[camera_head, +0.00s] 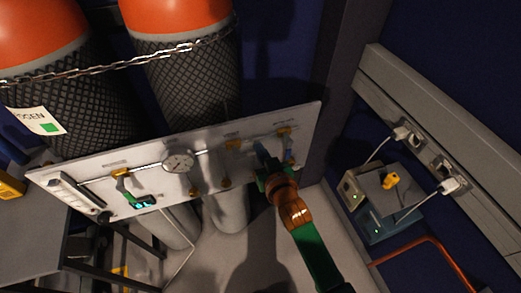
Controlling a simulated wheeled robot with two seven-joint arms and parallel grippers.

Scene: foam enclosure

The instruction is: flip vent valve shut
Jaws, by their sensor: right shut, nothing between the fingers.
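A pale panel (210,165) with gas fittings stands in front of two cylinders. A brass fitting with a green handle (124,187) is at its left, a brass fitting (233,145) is in the middle, and another brass fitting (284,131) is at the right end with a small blue part (289,156) below it. The labels are too small to read, so I cannot tell which is the vent valve. My right gripper (261,150) is shut and empty at the panel's right part, between the middle and right fittings. I cannot tell whether it touches anything. My left gripper is out of view.
Orange-topped cylinders (185,85) are held by a chain (120,65). Small boxes (387,188) with plugged cables are at the right. A grey table (30,230) is at the left.

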